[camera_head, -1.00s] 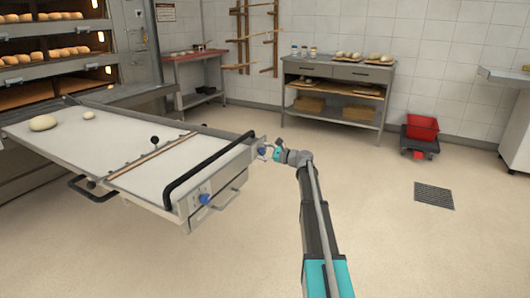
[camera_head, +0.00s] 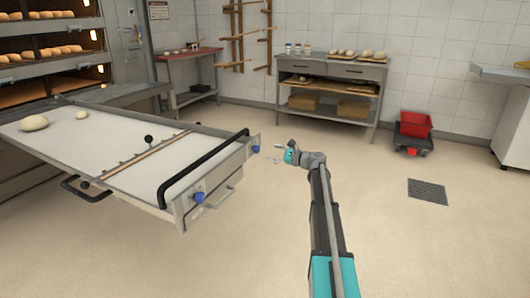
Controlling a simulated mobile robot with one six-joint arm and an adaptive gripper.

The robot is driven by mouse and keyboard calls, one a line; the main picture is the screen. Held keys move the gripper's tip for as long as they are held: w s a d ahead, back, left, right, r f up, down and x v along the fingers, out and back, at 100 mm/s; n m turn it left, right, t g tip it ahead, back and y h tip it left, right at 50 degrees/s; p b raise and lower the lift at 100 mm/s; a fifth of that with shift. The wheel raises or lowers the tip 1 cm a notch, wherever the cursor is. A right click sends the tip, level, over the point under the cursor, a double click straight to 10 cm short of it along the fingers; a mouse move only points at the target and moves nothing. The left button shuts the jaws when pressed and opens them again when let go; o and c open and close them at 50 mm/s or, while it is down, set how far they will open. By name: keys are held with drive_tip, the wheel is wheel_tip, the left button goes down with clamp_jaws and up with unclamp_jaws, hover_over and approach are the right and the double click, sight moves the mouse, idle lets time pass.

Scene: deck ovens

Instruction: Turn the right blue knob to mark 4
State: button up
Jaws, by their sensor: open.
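The right blue knob (camera_head: 256,149) is at the far right end of the loader's front panel. It is small in the picture, and its pointer and the marks around it cannot be read. A second blue knob (camera_head: 198,197) sits at the near left end of the same panel. My gripper (camera_head: 275,154) is to the right of the right knob, apart from it, with a clear gap between. Its fingers are spread and empty, pointing left towards the panel.
The white loader bed (camera_head: 105,150) carries two dough pieces (camera_head: 34,123) and a black front handle bar (camera_head: 200,170). A deck oven (camera_head: 130,60) stands behind at left. A work table (camera_head: 330,72) and a red bin (camera_head: 416,124) stand at the back. The floor around my arm is clear.

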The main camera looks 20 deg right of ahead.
drive_tip(key=shift+v, duration=2.2)
drive_tip(key=s+a+f+n+g+h, duration=0.1)
drive_tip(key=s+a+f+n+g, duration=0.25)
drive_tip(key=a, duration=0.45)
drive_tip(key=s+a+f+n+g+h, duration=0.15)
drive_tip(key=s+a+f+n, duration=0.25)
drive_tip(key=a, duration=0.5)
drive_tip(key=s+a+f+n+g, duration=0.4)
drive_tip(key=a, duration=0.4)
drive_tip(key=s+a+f+n+g+h, duration=0.2)
drive_tip(key=s+a+n+h, duration=0.15)
drive_tip(key=s, duration=0.35)
drive_tip(key=s+a+f+n+g+h+p, duration=0.1)
drive_tip(key=s+a+f+n+h, duration=0.2)
drive_tip(key=s, duration=0.4)
drive_tip(key=s+a+f+n+g+h, duration=0.1)
drive_tip(key=s+a+n+g+h, duration=0.1)
drive_tip(key=s+a+n, duration=0.3)
wheel_tip(320, 180, up, 38)
drive_tip(key=s+d+p, duration=0.1)
drive_tip(key=d+p, duration=0.1)
drive_tip(key=p, duration=3.6)
drive_tip(key=shift+s+m, duration=0.3)
drive_tip(key=shift+s, duration=0.05)
